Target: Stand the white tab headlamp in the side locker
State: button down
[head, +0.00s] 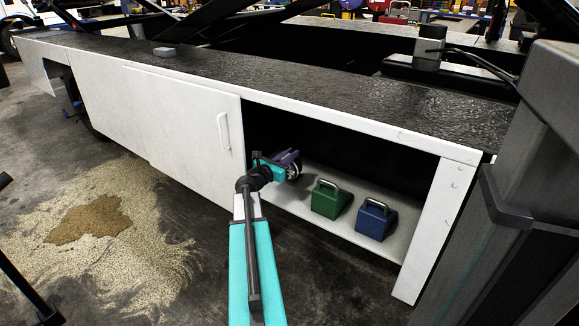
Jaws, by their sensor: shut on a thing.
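The side locker (392,243) is the white cabinet, open at its right part, with a pale floor and a dark interior. My gripper (284,167), on the teal arm, is at the left part of this opening, above the floor. It is shut on a small dark purple thing with a pale round rim, which I take to be the headlamp (289,156). My gripper partly covers it, and I cannot make out a white tab. It looks held clear of the floor, but the exact gap cannot be told.
A green block with a metal handle (325,201) and a blue block with a handle (372,222) stand on the locker floor, right of my gripper. A white door with a handle (190,125) borders the opening on the left. The dark top (330,85) overhangs it.

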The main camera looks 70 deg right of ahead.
aim_at(290, 165)
jog(key=shift+f+b, duration=0.9)
jog(key=shift+f, duration=1.35)
jog(key=shift+f, duration=0.15)
jog(key=c, duration=1.7)
grip_release()
jog(key=shift+r, duration=0.2)
jog(key=p+v, duration=0.3)
jog(key=v, duration=0.9)
jog(key=shift+f, duration=0.1)
